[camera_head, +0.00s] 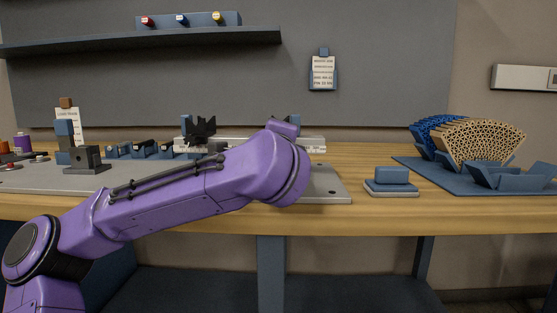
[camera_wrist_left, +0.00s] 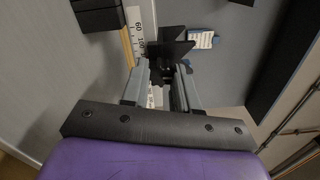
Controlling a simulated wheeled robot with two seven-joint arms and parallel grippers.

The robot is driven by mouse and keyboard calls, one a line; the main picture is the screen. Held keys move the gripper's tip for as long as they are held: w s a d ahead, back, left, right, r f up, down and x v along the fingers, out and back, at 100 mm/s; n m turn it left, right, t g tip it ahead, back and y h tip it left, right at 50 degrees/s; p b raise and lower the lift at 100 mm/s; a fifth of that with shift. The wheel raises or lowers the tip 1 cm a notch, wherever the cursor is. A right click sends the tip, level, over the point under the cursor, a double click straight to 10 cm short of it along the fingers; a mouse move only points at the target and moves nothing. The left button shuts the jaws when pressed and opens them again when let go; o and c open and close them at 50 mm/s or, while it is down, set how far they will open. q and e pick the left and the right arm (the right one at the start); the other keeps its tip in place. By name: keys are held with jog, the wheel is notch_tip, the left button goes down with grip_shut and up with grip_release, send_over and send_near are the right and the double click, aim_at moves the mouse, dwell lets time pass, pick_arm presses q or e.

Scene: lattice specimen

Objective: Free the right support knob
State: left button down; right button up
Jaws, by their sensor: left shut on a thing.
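In the left wrist view my left gripper (camera_wrist_left: 162,84) has its two grey fingers closed on the stem side of a black star-shaped knob (camera_wrist_left: 168,50). The knob's points stick out just past the fingertips. In the head view a black star-shaped knob (camera_head: 200,131) stands in front of the white scale bar (camera_head: 315,144). I cannot tell if it is the same knob. My purple left arm hides my left fingers and part of the bar there. The bar with its printed numbers also shows beside the knob in the wrist view (camera_wrist_left: 137,32). My right gripper is not in view.
A blue block on a grey pad (camera_head: 391,177) sits at the front right of the bench. Fan-shaped lattice pieces (camera_head: 480,142) stand on a blue mat (camera_head: 430,175) further right. A dark grey clamp-like block (camera_head: 87,160) is at the left. A shelf (camera_head: 150,41) runs above.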

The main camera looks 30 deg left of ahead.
pick_arm(q)
jog(key=shift+n+b, duration=0.45)
jog(key=shift+n, duration=0.05)
jog(key=c, duration=0.8)
grip_release()
jog(key=shift+a, duration=0.1)
jog(key=shift+c, duration=0.2)
jog(key=v, duration=1)
jog(key=shift+s, duration=0.25)
